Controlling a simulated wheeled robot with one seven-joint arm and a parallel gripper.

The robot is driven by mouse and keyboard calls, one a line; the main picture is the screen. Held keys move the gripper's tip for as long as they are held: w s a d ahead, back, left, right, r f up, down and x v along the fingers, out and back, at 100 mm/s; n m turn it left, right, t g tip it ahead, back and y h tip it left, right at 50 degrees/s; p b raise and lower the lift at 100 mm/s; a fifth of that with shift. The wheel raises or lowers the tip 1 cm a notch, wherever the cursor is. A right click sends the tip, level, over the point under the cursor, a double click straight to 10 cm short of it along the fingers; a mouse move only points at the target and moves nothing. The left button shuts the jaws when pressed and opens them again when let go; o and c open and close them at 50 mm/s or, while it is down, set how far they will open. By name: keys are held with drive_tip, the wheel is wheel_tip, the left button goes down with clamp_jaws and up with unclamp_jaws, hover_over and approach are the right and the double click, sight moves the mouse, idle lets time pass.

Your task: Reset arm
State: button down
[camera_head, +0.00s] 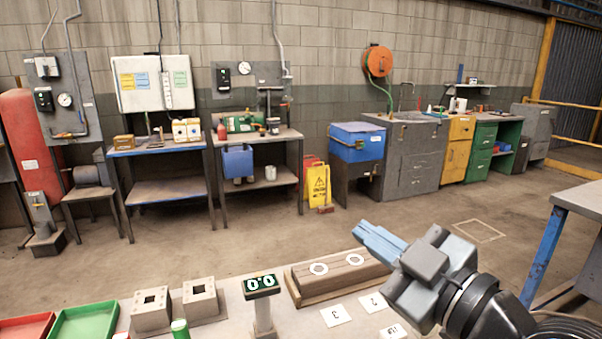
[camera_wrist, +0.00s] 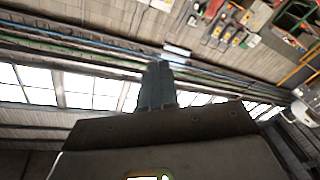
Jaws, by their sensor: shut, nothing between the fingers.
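My gripper (camera_head: 376,240) is raised above the right part of the near table in the head view, with its blue fingers pointing up and left. The fingers are together and nothing is between them. In the wrist view my gripper (camera_wrist: 158,72) also shows with its fingers closed, against the far wall and windows. My arm comes in from the lower right of the head view.
On the near table stand two hollow grey blocks (camera_head: 152,309), a display reading 0.0 (camera_head: 262,286), a wooden block with two white rings (camera_head: 338,273), white cards (camera_head: 336,316), a green tray (camera_head: 84,321) and a red tray (camera_head: 25,328). Open floor lies beyond.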

drive_tip(key=s+d+f+m+t+h, duration=0.1)
drive_tip(key=s+d+f+m+h, duration=0.1)
drive_tip(key=s+f+m+h, duration=0.45)
drive_tip(key=s+d+f+m+h, duration=0.3)
drive_tip(key=s+f+m, duration=0.5)
drive_tip(key=s+f, duration=0.3)
drive_tip(key=s+d+g, duration=0.1)
drive_tip(key=s+d, duration=0.2)
drive_tip(key=s, duration=0.7)
drive_tip(key=s+d+f+n, duration=0.1)
drive_tip(key=s+d, duration=0.3)
drive_tip(key=s, duration=0.6)
drive_tip(key=shift+s+d+f+g+h, duration=0.15)
drive_tip(key=shift+s+d+g+h, duration=0.05)
drive_tip(key=shift+g+h, duration=0.2)
